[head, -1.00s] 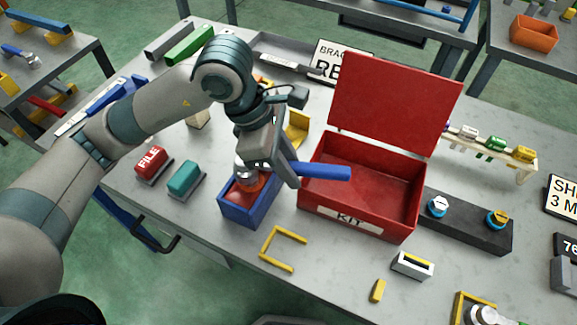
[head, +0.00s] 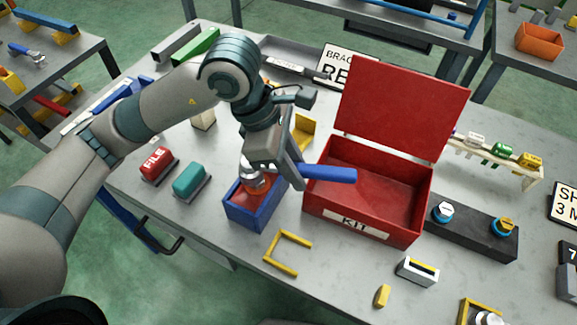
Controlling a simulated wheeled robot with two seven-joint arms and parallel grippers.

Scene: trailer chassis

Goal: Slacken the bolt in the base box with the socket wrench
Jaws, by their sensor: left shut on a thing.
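The socket wrench has a blue handle (head: 330,175) and a silver head (head: 252,176). My left gripper (head: 284,176) is shut on the wrench, with the handle sticking out to the right toward the red kit box. The silver head is over the open blue base box (head: 256,216), which has a red-orange part (head: 241,194) inside. The bolt is hidden by the wrench head and gripper, so I cannot tell how they fit together. My right gripper is not in view.
The red kit box (head: 363,223) stands open and empty just right of the base box. A teal block (head: 188,180) and a red FILE block (head: 156,162) sit to its left. A yellow bracket outline (head: 283,270) lies in front. A dark holder (head: 480,240) stands at right.

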